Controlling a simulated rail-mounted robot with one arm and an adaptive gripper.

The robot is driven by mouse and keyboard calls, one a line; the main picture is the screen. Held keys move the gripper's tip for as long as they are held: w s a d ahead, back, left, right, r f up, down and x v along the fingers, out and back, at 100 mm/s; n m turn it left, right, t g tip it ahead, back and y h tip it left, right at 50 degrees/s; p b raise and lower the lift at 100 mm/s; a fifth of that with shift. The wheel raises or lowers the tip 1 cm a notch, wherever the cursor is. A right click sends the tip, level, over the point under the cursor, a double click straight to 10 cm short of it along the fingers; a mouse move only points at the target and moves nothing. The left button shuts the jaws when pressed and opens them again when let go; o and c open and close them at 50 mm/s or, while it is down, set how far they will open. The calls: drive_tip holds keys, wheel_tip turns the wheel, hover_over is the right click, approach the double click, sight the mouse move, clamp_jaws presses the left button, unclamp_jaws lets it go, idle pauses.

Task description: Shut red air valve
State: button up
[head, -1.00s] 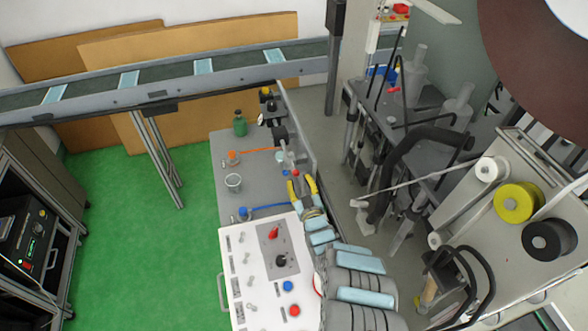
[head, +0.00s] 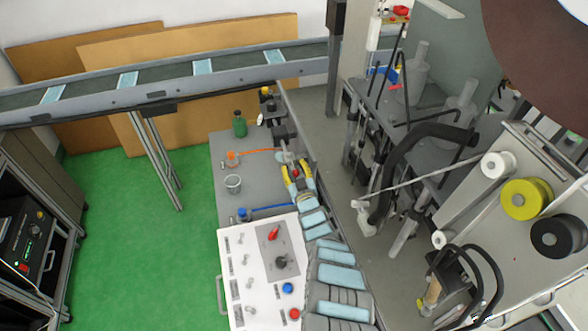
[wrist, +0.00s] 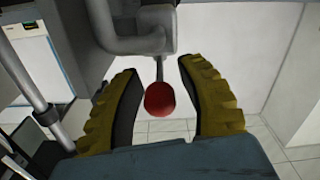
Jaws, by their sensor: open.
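The red air valve handle (wrist: 159,99) hangs on a thin dark stem below a grey pipe fitting (wrist: 140,35) in the wrist view. In the head view the handle shows as a small red spot (head: 295,174) at the right edge of the grey bench. My gripper (wrist: 162,90) is open, with one yellow-backed finger on each side of the red handle. Gaps show between the handle and both fingers. In the head view my gripper (head: 297,172) reaches up from the lower right to the valve. How deep the handle sits between the fingers I cannot tell.
A white control panel (head: 235,265) with knobs and buttons stands below the bench (head: 222,160). A metal cup (head: 233,183), a green bottle (head: 240,125) and orange and blue hoses are left of the valve. Machinery (head: 430,130) stands close on the right.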

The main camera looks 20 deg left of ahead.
idle(0.3)
clamp_jaws()
